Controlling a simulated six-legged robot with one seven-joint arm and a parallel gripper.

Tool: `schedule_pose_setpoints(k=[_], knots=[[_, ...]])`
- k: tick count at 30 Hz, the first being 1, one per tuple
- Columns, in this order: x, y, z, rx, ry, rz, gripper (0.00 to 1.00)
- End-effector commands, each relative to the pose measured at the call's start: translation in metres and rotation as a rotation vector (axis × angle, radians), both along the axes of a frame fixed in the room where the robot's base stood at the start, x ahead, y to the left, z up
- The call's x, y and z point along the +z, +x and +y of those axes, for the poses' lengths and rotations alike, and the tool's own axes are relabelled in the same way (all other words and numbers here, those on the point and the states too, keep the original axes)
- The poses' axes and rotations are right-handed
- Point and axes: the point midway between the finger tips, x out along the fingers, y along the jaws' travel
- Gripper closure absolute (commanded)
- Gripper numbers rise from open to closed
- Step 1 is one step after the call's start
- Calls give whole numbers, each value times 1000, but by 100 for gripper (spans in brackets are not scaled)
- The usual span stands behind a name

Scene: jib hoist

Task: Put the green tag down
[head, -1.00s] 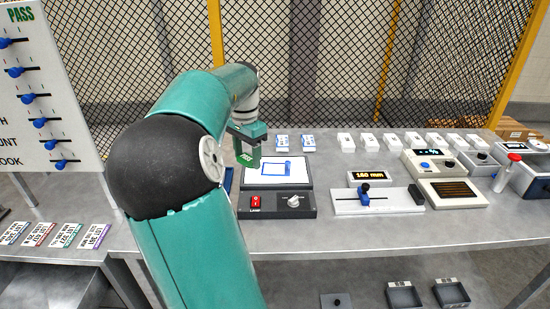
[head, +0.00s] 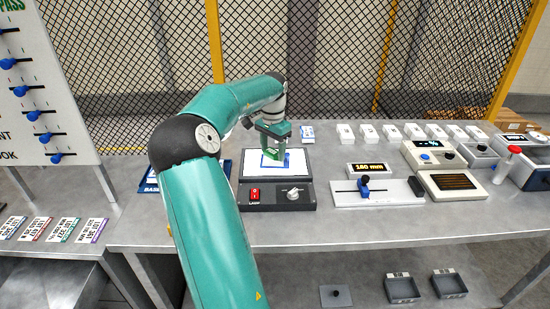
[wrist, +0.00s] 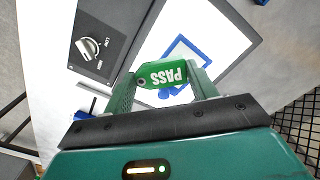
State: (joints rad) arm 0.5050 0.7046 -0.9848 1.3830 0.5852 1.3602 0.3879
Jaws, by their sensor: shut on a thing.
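The green tag (wrist: 162,74) is marked PASS and has a small hole at one end. My gripper (wrist: 163,85) is shut on it, with one finger at each end of the tag. In the head view my gripper (head: 273,150) is over the white panel (head: 298,168) of the grey box with a red switch and a knob. The tag hangs below the fingers there, partly hidden by them. I cannot tell whether it touches the panel. A blue outline shape (wrist: 177,50) shows on the panel beyond the tag.
A slide gauge (head: 393,193) and a 180 mm display (head: 369,169) stand right of the box. Several white blocks (head: 391,131) line the back. Coloured cards (head: 62,229) lie on the left table. A mesh fence (head: 330,70) stands behind.

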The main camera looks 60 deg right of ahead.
Motion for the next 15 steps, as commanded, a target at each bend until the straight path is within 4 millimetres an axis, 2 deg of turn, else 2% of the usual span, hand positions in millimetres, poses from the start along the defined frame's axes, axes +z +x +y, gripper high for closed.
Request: schedule_pose_setpoints(k=[7,12,15], knots=[[-18,-2,-15,-1,0,2,64],[-42,-1,-14,0,-2,2,64],[-45,-1,-14,0,-2,1,64]])
